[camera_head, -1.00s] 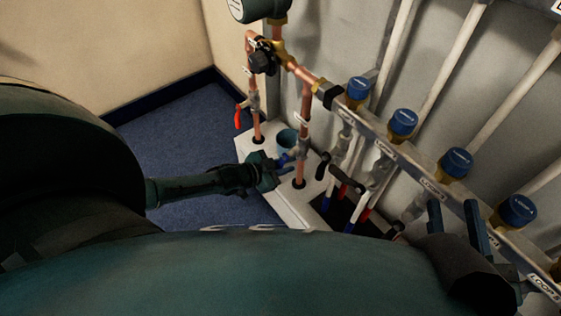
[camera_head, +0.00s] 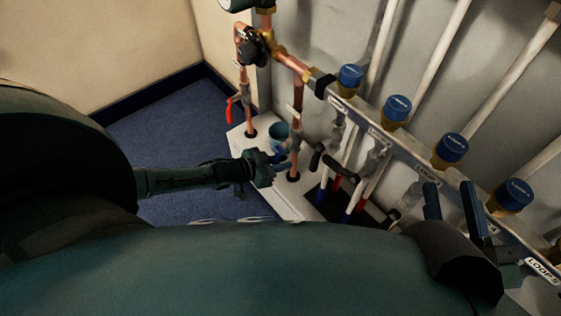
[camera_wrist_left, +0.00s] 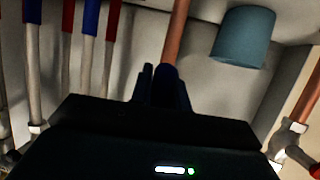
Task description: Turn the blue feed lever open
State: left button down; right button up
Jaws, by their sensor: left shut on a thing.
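The blue feed lever (camera_head: 279,155) is a small blue handle on the valve of the right copper pipe (camera_head: 296,128), low above the white ledge. My left gripper (camera_head: 274,164) is shut on the lever, just left of that pipe; its jaws partly hide the handle. In the left wrist view the closed fingers (camera_wrist_left: 163,88) stand in front of the copper pipe (camera_wrist_left: 176,40), with a dark blue part between or beside them. The lever's exact angle is hard to tell. My right gripper (camera_head: 453,205) is open and empty, in front of the loop manifold.
A red lever (camera_head: 230,108) sits on the left copper pipe. Blue-capped loop valves (camera_head: 397,108) line the manifold bar at right. Blue carpet (camera_head: 175,130) is clear at left.

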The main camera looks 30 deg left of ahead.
pick_arm(q)
jog(key=c, duration=1.6)
grip_release()
jog(key=shift+d, duration=0.15)
jog(key=shift+o, duration=1.3)
pick_arm(e)
jog(key=shift+s+f, duration=0.1)
pick_arm(q)
jog(key=shift+s+a+r+p, duration=0.25)
jog(key=shift+s+a+p, duration=0.1)
jog(key=p+v, duration=0.5)
jog(key=v, duration=0.7)
pick_arm(e)
jog(key=shift+s+d+f+n+g+h, duration=0.15)
jog(key=shift+d+n+g+h, duration=0.15)
jog(key=shift+d+n+h, duration=0.25)
